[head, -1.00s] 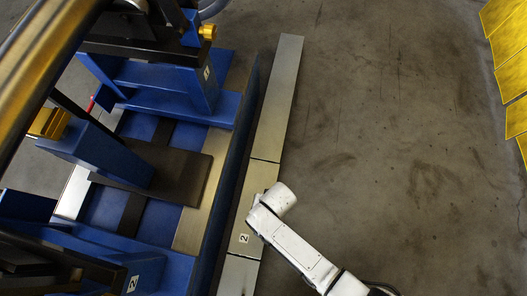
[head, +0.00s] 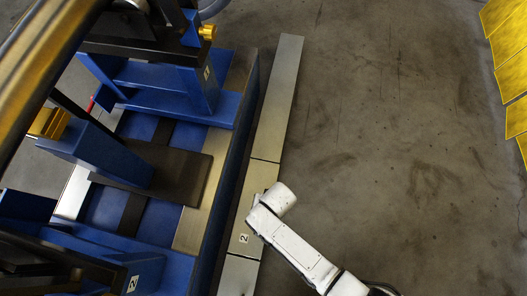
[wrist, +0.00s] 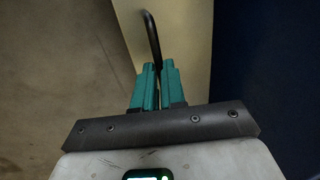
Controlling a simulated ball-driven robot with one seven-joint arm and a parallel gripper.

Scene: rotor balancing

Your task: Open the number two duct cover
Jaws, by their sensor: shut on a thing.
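The number two duct cover (head: 243,225) is a pale metal plate with a "2" label, in the duct line beside the blue machine base. In the head view my white arm reaches over it from the lower right, and my gripper's fingers are hidden there. In the wrist view the cover (wrist: 190,40) is a pale strip, with a dark curved handle (wrist: 152,38) on it. My gripper (wrist: 157,78) has teal fingers shut on the handle at its near end. Whether the cover is raised at all I cannot tell.
Another duct cover (head: 276,100) continues the line at the far end, and a further one (head: 238,276) lies at the near end. The blue machine frame (head: 215,180) stands close on the left. The concrete floor (head: 390,130) to the right is clear. Yellow panels (head: 508,70) are at the far right.

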